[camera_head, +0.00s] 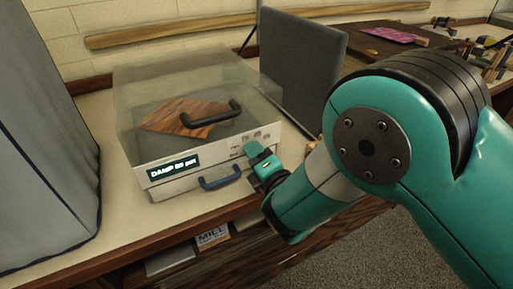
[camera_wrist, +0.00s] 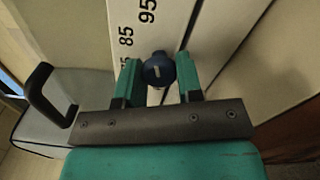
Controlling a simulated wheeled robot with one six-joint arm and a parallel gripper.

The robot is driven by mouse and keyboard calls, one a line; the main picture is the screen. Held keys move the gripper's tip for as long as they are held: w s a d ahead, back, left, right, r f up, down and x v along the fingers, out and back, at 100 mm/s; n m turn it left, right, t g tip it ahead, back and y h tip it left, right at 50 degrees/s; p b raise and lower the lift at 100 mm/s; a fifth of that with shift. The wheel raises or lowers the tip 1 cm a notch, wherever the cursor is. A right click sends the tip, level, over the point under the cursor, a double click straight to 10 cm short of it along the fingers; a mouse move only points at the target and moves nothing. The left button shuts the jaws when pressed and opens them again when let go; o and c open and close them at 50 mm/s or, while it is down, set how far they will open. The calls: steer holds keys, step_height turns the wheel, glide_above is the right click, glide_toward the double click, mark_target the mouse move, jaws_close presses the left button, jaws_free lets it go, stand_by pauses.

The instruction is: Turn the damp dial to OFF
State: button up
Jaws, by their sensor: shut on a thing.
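The damp dial (camera_wrist: 158,70) is a small dark blue round knob with a short pale mark, on a white panel in the wrist view. My gripper (camera_wrist: 159,78) has one green finger on each side of the knob and is shut on it. Numbers including 85 and 95 are printed beside the dial; no OFF mark can be read. In the head view my gripper (camera_head: 258,157) is at the right end of the front panel (camera_head: 222,160) of a clear-lidded box and hides the dial. A lit display (camera_head: 174,167) on that panel reads DAMP with a number, seemingly 80 pct.
The box's clear lid (camera_head: 140,90) has a black handle (camera_head: 212,121), with a brown patterned piece seen through it. A blue handle (camera_head: 220,177) is on the drawer below. A grey panel (camera_head: 300,65) stands behind right; a tall grey object (camera_head: 40,120) stands left.

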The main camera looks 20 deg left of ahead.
steer(key=shift+n+p, duration=0.45)
steer(key=shift+n, duration=0.35)
steer(key=shift+f, duration=0.1)
steer(key=o, duration=0.9)
